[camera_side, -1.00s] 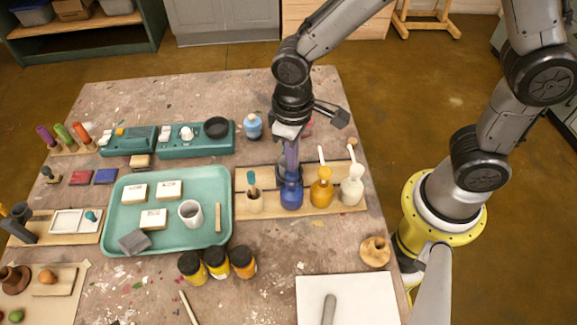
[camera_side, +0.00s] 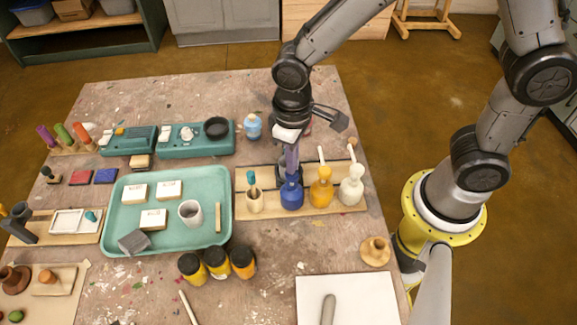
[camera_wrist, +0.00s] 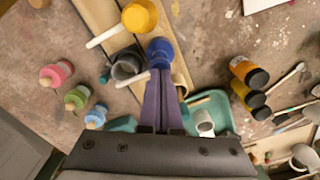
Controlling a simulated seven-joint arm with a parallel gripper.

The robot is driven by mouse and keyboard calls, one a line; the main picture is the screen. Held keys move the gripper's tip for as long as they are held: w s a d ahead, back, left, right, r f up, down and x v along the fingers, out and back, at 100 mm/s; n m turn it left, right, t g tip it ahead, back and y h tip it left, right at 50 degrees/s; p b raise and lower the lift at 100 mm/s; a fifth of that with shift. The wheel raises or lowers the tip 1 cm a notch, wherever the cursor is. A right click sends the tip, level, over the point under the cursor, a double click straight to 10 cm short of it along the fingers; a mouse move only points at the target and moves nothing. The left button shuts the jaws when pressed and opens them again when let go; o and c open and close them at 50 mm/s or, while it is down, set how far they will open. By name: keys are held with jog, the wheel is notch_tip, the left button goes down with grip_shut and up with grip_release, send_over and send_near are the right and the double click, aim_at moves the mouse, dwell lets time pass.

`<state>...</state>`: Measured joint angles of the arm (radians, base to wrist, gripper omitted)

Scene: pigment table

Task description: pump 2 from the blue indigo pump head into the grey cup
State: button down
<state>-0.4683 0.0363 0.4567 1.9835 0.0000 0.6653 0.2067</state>
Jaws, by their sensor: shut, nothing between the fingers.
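The blue indigo pump bottle (camera_side: 291,194) stands upright on a wooden board. Its blue head shows in the wrist view (camera_wrist: 160,50), with a pale spout reaching left. My gripper (camera_side: 291,174), with purple fingers, is shut and empty, pointing down right over the blue pump. Its fingertips (camera_wrist: 160,72) appear at the pump head; I cannot tell whether they press on it. The dark grey cup (camera_wrist: 127,66) sits beside the blue pump near the spout. In the side view it is mostly hidden behind the fingers and bottle. Its contents are not clear.
A yellow pump (camera_side: 321,190) and a white pump (camera_side: 352,188) stand right of the blue one. A brush pot (camera_side: 254,202) stands on its left. The teal tray (camera_side: 226,236) holds a pale mug (camera_side: 190,212). Several dark-lidded jars (camera_side: 217,262) stand in front.

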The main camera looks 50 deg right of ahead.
jog(key=shift+f, duration=1.15)
jog(key=shift+r, duration=1.55)
jog(key=shift+f, duration=0.1)
jog(key=shift+f, duration=1.4)
jog(key=shift+r, duration=1.5)
jog(key=shift+r, duration=0.1)
